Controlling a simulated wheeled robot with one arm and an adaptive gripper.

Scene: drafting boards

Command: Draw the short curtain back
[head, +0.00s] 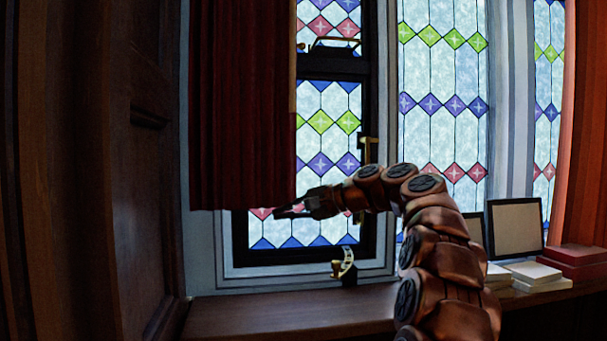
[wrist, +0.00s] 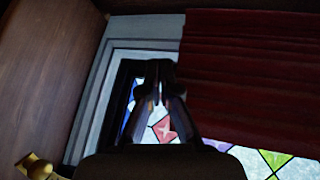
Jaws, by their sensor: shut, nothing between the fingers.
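The short curtain (head: 242,100) is dark red and hangs in folds over the left part of the window in the head view. Its hem ends above the window's bottom edge. My gripper (head: 278,212) is at the hem's lower right corner, pointing left. Its fingers are together with nothing between them. In the wrist view the curtain (wrist: 250,80) fills the upper right, and my gripper's fingertips (wrist: 160,70) are just left of its edge. I cannot tell whether they touch the cloth.
Stained-glass panes (head: 440,90) fill the window. A brass latch (head: 345,265) sits at the bottom of its frame. A wooden sill (head: 280,312) runs below. Books (head: 535,275) and a framed panel (head: 515,228) stand at right. An orange-red curtain (head: 582,130) hangs far right. Dark wood panelling (head: 90,150) is left.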

